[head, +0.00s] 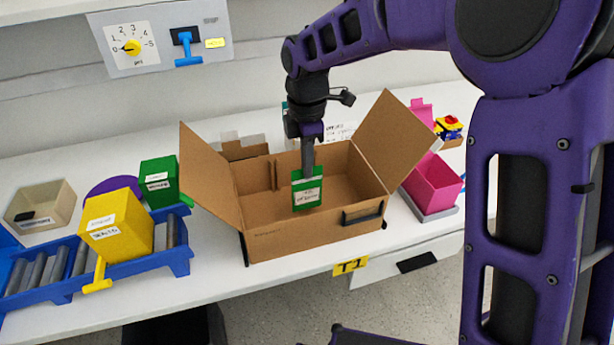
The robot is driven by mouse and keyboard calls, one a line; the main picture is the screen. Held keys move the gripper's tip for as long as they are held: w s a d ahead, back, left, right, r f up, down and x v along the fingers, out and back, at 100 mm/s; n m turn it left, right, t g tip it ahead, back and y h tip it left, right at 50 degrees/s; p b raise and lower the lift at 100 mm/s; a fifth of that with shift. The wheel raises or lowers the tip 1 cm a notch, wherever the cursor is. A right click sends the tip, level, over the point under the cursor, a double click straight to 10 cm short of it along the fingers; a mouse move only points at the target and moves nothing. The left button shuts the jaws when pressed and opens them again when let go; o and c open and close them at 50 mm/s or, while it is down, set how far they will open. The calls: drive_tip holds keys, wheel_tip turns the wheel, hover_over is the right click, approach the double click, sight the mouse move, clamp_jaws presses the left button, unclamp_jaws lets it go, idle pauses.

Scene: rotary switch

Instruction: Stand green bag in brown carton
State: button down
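The brown carton (270,241) stands on the white table with its side flaps spread open. The green bag (306,189) has a white label and hangs upright over the carton's opening, in front of its inside. My gripper (307,172) points straight down at the bag's top edge and appears closed on it. The fingertips are small here, and the bag hides part of them. I cannot tell whether the bag's lower edge touches the carton floor. Inside the carton, a brown divider piece (274,175) shows at the back left.
A blue roller rack (178,262) with a yellow box (117,228) stands left, with a green box (160,183) behind. A pink bin (437,182) stands close on the right. The carton's raised flaps (396,140) flank my arm. A switch panel (160,41) is on the wall.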

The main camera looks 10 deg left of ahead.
sight(307, 183)
drive_tip(key=shift+f, duration=1.35)
drive_tip(key=shift+f, duration=0.2)
drive_tip(key=c, duration=1.1)
unclamp_jaws()
drive_tip(key=shift+o, duration=0.2)
drive_tip(key=shift+r, duration=0.15)
wheel_tip(307, 183, up, 12)
drive_tip(key=p, duration=0.1)
drive_tip(key=shift+p, duration=0.4)
drive_tip(key=shift+w, duration=0.1)
